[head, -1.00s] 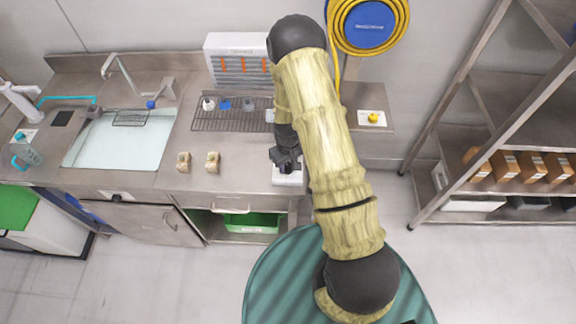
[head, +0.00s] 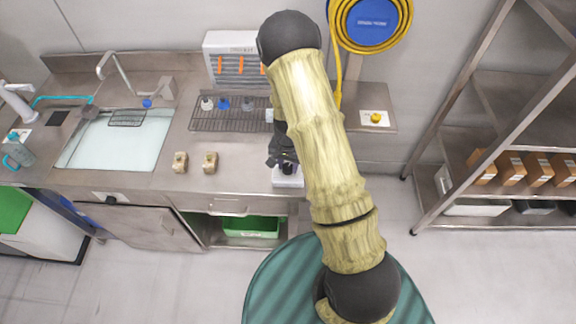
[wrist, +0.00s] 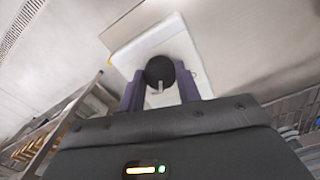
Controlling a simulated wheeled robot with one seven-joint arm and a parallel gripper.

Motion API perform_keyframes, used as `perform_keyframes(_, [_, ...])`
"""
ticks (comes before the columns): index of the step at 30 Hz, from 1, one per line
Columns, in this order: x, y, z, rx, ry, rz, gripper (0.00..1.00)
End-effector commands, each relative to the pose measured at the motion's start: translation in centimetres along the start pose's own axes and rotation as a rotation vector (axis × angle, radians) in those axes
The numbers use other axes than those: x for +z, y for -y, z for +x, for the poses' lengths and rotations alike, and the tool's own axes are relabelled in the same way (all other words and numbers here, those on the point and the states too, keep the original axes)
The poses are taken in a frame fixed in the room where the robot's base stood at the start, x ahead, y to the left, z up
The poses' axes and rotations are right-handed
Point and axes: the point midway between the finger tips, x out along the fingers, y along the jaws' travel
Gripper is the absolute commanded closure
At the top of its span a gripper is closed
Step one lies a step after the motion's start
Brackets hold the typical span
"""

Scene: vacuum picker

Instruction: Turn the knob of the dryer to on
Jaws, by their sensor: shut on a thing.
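A white box-like unit (wrist: 150,42), which I take for the dryer, bears a round black knob (wrist: 160,70) with a pale pointer mark. In the wrist view the pointer runs toward the lower edge of the picture. My gripper (wrist: 160,84) has its two dark purple fingers on either side of the knob and is shut on it. In the head view my gripper (head: 284,160) is over the small white unit (head: 288,180) at the counter's front edge. There the fingers and arm largely hide the knob, and its setting cannot be read.
A wire rack (head: 215,118) with small bottles and two beige blocks (head: 210,162) lie left of my gripper. A sink (head: 115,145) is farther left. A yellow button (head: 376,118) sits on the counter to the right. A metal shelf (head: 455,115) with boxes stands right.

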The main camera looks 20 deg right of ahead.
Motion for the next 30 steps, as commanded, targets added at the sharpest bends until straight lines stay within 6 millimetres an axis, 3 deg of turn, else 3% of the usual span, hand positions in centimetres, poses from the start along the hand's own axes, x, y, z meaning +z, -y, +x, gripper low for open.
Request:
perform_keyframes(9, [-0.51,0.12,-0.21,-0.006,-0.014,0.132,0.89])
perform_keyframes(23, [-0.62,-0.01,-0.25,-0.006,-0.015,0.152,0.89])
perform_keyframes(24, [-0.63,-0.02,-0.25,-0.006,-0.015,0.152,0.63])
perform_keyframes(27, [-0.51,-0.05,-0.21,-0.004,-0.012,0.152,0.45])
perform_keyframes(30, [-0.38,-0.03,-0.15,-0.003,-0.009,0.15,0.45])
